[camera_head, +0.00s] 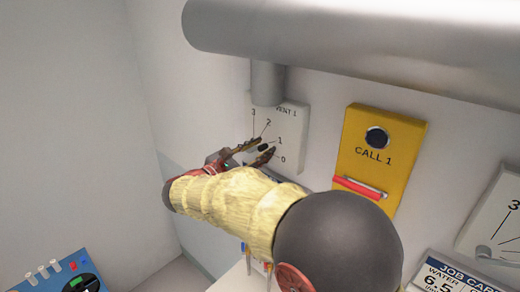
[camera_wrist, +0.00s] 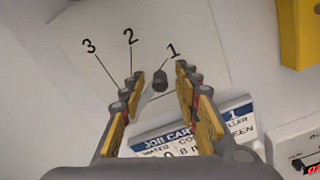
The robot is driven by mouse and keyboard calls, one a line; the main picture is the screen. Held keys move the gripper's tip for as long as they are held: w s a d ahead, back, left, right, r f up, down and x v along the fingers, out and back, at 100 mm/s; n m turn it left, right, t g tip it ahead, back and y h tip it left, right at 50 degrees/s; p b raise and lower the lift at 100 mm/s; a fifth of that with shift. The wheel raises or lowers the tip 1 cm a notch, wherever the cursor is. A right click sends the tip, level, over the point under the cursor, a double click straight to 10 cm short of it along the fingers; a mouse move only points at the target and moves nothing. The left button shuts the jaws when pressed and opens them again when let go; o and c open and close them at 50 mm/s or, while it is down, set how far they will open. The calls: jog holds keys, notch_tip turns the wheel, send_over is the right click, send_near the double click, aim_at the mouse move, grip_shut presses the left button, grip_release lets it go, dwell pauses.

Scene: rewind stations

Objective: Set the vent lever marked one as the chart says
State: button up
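The VENT 1 panel (camera_head: 292,120) is a white plate on the wall with marks 3, 2, 1 and 0. In the wrist view the same panel (camera_wrist: 205,45) shows marks 3, 2 and 1. The dark lever knob (camera_wrist: 160,81) stands close to mark 1. My gripper (camera_wrist: 161,80) is open, with one finger on each side of the knob and a visible gap on both sides. In the head view my gripper (camera_head: 261,147) is at the panel and hides most of the lever. A job card (camera_wrist: 182,144) lies below, only partly readable.
A yellow CALL 1 box (camera_head: 385,135) with a red bar is right of the panel. A thick grey pipe (camera_head: 350,45) runs above, with a stub down by the panel. Another dial panel (camera_head: 493,222) is at far right. A blue box (camera_head: 62,282) is at lower left.

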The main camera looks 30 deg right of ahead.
jog(key=shift+c, duration=1.2)
grip_shut()
